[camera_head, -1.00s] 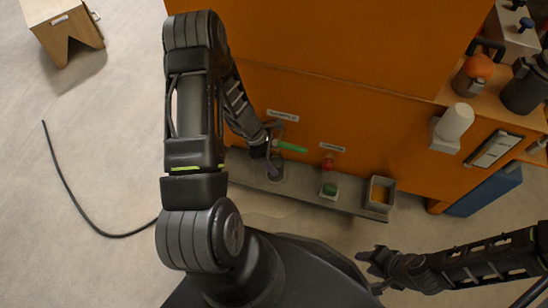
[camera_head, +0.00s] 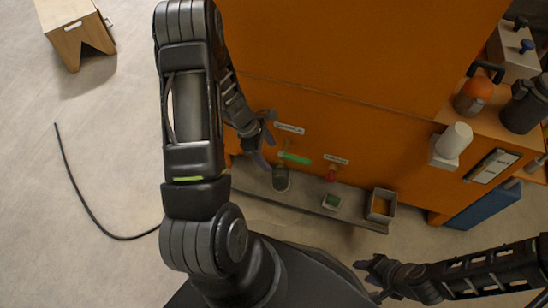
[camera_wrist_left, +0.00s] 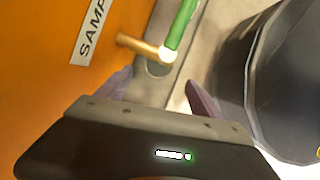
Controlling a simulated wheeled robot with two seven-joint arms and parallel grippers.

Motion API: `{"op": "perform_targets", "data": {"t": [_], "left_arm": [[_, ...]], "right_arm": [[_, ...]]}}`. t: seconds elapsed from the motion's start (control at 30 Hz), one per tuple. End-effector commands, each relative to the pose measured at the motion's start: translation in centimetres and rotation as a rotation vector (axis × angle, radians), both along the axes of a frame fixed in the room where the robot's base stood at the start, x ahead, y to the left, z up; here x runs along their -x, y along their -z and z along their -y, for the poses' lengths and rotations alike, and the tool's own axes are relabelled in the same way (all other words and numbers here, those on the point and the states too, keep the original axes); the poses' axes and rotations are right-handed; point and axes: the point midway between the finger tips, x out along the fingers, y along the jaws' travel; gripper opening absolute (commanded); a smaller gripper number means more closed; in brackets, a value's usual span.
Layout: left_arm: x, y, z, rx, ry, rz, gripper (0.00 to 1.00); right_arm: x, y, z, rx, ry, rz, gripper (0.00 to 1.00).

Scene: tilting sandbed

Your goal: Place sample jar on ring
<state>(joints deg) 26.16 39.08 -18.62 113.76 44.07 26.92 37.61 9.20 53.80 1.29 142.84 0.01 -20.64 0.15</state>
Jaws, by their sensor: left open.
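The tap's green handle (camera_head: 295,158) sticks out from the orange cabinet (camera_head: 340,90) close to my left gripper.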

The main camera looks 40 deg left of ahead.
Motion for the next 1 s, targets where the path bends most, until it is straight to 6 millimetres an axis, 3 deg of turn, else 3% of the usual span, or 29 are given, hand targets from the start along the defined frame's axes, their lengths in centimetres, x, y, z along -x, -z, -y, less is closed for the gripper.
{"op": "perform_targets", "data": {"t": [0.03, 0.2, 1.0], "left_arm": [[0.1, -1.0, -0.3, -0.002, -0.001, 0.001, 0.76], [0.4, -2.0, -0.7, 0.0, -0.001, 0.0, 0.76], [0.4, -2.0, -0.7, 0.001, -0.001, -0.001, 0.76]], "right_arm": [[0.1, -0.5, -0.1, -0.001, -0.002, -0.001, 0.39], [0.2, -0.8, -0.2, -0.003, -0.005, -0.003, 0.39], [0.2, -0.7, -0.2, -0.003, -0.005, -0.003, 0.39]]}}
